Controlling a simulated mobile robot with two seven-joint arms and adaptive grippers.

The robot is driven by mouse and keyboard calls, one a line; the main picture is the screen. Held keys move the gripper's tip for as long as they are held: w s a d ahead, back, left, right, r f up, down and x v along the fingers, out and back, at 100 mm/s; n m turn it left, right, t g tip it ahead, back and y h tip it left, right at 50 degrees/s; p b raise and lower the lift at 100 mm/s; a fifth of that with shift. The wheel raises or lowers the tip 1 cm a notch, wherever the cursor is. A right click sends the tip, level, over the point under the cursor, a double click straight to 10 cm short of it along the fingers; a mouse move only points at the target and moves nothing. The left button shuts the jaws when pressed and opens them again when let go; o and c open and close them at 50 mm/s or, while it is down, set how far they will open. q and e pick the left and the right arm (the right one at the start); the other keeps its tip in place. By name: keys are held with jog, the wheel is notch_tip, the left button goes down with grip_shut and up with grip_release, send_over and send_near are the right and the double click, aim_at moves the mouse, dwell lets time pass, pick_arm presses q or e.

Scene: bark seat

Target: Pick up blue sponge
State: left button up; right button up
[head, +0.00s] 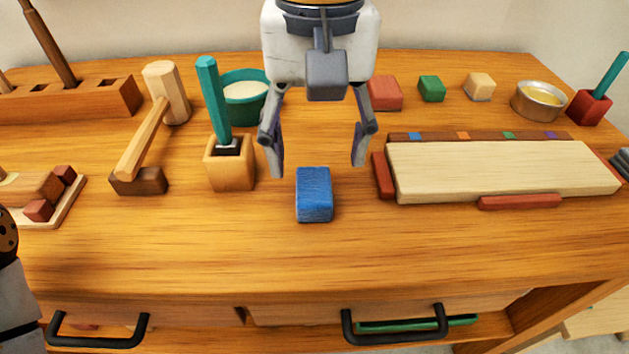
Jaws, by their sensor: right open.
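The blue sponge (314,195) is a small blue block lying on the wooden table, near the middle of the head view. My right gripper (316,172) comes down from the top centre. Its two fingers are spread wide, one to the upper left and one to the upper right of the sponge, with nothing between them. The fingertips show just behind the sponge in the picture; their exact height above the table is hard to tell. At the lower left edge, a grey and black part of my own body shows, but no left gripper fingers can be made out.
A wooden block with a teal-handled tool (226,162) stands left of the sponge, with a mallet (155,125) farther left. A pale board (500,170) with red strips lies to the right. Bowls and coloured blocks stand behind. The table front is clear above the drawers.

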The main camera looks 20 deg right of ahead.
aim_at(314, 191)
notch_tip(314, 191, down, 8)
jog(key=shift+w+a+r+b, duration=0.1)
jog(key=shift+w+a+b, duration=0.05)
jog(key=shift+b, duration=0.45)
jog(key=c, duration=1)
